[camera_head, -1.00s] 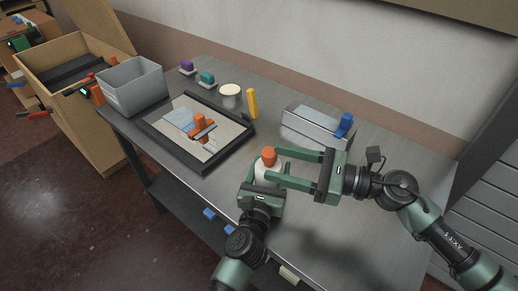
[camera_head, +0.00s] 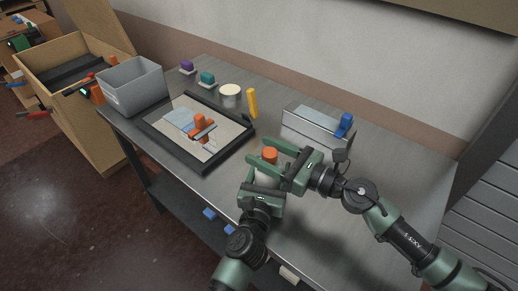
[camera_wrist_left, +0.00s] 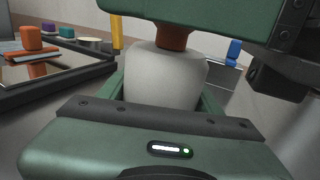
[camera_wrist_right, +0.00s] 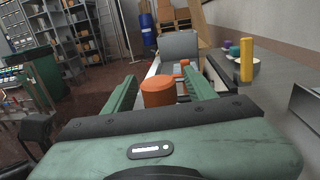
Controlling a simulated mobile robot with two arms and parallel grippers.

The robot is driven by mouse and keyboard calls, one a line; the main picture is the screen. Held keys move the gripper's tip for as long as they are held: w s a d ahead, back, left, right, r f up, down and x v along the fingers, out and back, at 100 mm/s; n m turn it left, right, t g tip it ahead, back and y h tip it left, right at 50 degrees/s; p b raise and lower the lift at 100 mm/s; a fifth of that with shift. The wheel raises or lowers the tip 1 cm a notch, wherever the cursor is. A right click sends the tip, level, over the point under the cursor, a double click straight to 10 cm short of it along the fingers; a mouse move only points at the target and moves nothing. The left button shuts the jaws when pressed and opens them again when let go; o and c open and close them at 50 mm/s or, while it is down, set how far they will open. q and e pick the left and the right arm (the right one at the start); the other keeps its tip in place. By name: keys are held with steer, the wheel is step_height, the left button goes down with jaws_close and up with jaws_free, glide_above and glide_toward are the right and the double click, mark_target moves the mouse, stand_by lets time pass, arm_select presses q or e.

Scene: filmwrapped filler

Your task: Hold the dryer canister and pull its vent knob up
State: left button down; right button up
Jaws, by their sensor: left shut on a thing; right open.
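The dryer canister (camera_wrist_left: 165,78) is a pale, rounded body standing upright on the table. My left gripper (camera_head: 264,184) is shut on it, with its fingers on both sides in the left wrist view. The orange vent knob (camera_head: 269,155) is on top of the canister; in the left wrist view its stem (camera_wrist_left: 174,38) shows below my right gripper. My right gripper (camera_head: 270,158) is open, with its fingers on either side of the knob. The knob also shows between the fingers in the right wrist view (camera_wrist_right: 158,91), with gaps beside it.
A black-framed tray (camera_head: 215,165) with an orange-handled tool (camera_head: 201,124) lies to the left. A grey bin (camera_head: 133,90), a white round container (camera_head: 230,92), a yellow stick (camera_head: 252,103) and a metal box (camera_head: 312,130) with a blue item (camera_head: 345,124) stand behind. The right tabletop is clear.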

steer(key=shift+x, duration=0.85)
jaws_close()
steer(key=shift+w+r, duration=0.1)
stand_by(0.8)
